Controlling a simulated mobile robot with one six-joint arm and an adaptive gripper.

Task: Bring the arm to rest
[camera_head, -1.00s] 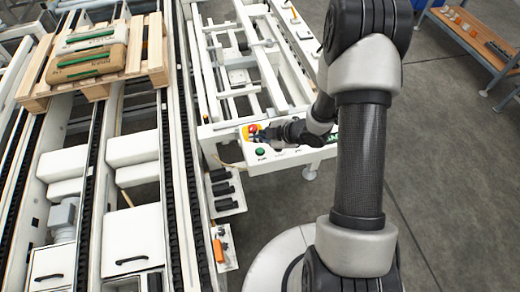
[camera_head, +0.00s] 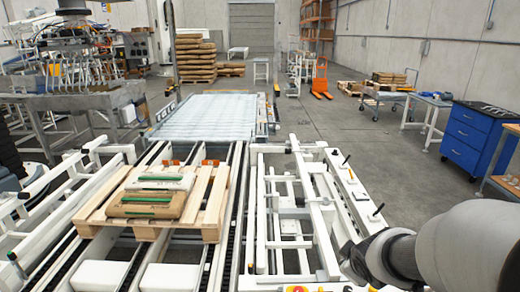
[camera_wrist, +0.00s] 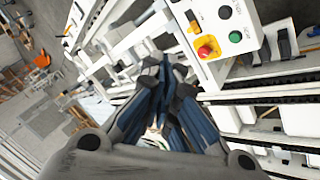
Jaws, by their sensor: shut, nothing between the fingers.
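My gripper (camera_wrist: 163,75) shows in the wrist view with its fingers drawn together and nothing between them. Beside the fingertips, up and to the right in that view, is a white control panel (camera_wrist: 244,41) with a red button on yellow, a green button and a black button. The gripper appears apart from the panel.
A wooden pallet (camera_head: 96,215) with stacked bags (camera_head: 153,194) stands on the conveyor at left. A white frame (camera_head: 335,215) lies right of it. A blue drawer cabinet (camera_head: 474,135) stands at the right. The grey floor (camera_head: 400,165) between is largely clear.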

